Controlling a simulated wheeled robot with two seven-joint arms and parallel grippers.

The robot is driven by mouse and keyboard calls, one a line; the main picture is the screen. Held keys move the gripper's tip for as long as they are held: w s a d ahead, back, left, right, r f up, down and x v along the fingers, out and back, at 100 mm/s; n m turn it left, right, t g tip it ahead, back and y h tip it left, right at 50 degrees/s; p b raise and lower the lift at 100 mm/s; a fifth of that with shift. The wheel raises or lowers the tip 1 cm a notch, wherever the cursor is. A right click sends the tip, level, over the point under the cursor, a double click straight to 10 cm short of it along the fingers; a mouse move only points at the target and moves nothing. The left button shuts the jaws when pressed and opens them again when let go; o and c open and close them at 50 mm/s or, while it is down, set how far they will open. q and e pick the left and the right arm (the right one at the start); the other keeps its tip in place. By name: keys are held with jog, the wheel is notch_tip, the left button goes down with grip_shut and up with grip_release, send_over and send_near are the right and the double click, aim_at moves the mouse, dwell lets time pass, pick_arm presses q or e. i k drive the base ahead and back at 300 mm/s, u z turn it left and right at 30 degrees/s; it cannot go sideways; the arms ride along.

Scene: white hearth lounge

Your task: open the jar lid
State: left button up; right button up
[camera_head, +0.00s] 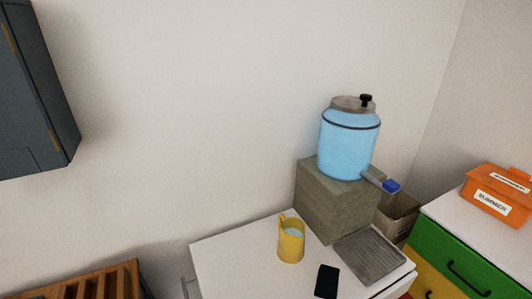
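A light blue jar (347,146) stands upright on a grey block (332,204) right of centre. Its grey-brown lid (350,104) sits on top and looks closed, with a black knob (366,99) at its right side. A tap with a blue end (390,186) sticks out low on the jar's right. Neither of my grippers is in view.
A yellow mug (291,240), a black flat object (327,281) and a ribbed grey tray (370,257) are on the white table (230,258). An orange box (497,196) stands on a coloured drawer unit (450,262). A dark cabinet (35,95) hangs at upper left.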

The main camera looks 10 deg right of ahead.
aim_at(364, 104)
jog(key=u, duration=2)
jog(key=k, duration=1.45)
jog(key=z, duration=2.1)
jog(key=i, duration=0.55)
